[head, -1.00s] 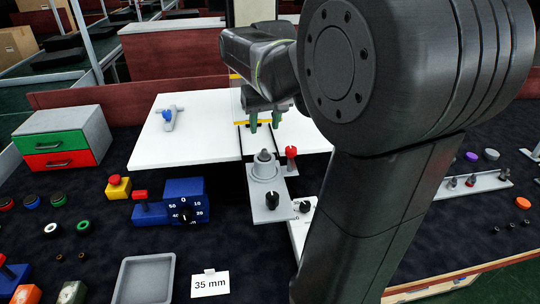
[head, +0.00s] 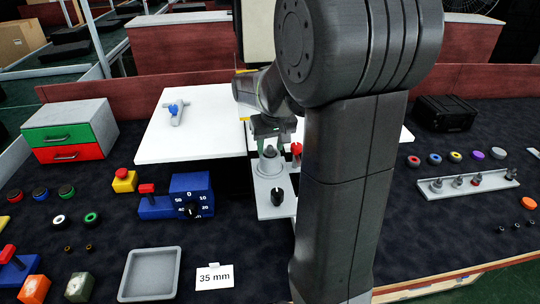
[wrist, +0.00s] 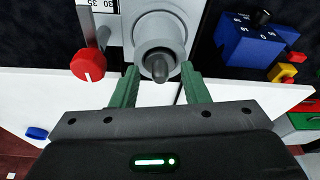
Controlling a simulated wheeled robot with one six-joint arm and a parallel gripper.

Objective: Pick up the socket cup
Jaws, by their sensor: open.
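A grey round cup (head: 269,167), which looks like the socket cup, stands upright on a grey fixture plate (head: 264,205). A dark, round-tipped pin (wrist: 159,69) rises from its middle. In the wrist view the cup (wrist: 158,28) fills the top middle. My gripper (wrist: 160,72) is open, its green fingers on either side of the pin and close to the cup's near rim. I cannot tell whether they touch it. In the head view my gripper (head: 268,146) is low over the cup, and my arm hides part of the fixture.
A red knob (wrist: 88,65) stands close beside the cup, and a black knob (head: 277,196) is in front of it. A blue dial box (head: 190,194) is to the left. White panels (head: 195,135) lie behind. A grey tray (head: 151,275) in front is empty.

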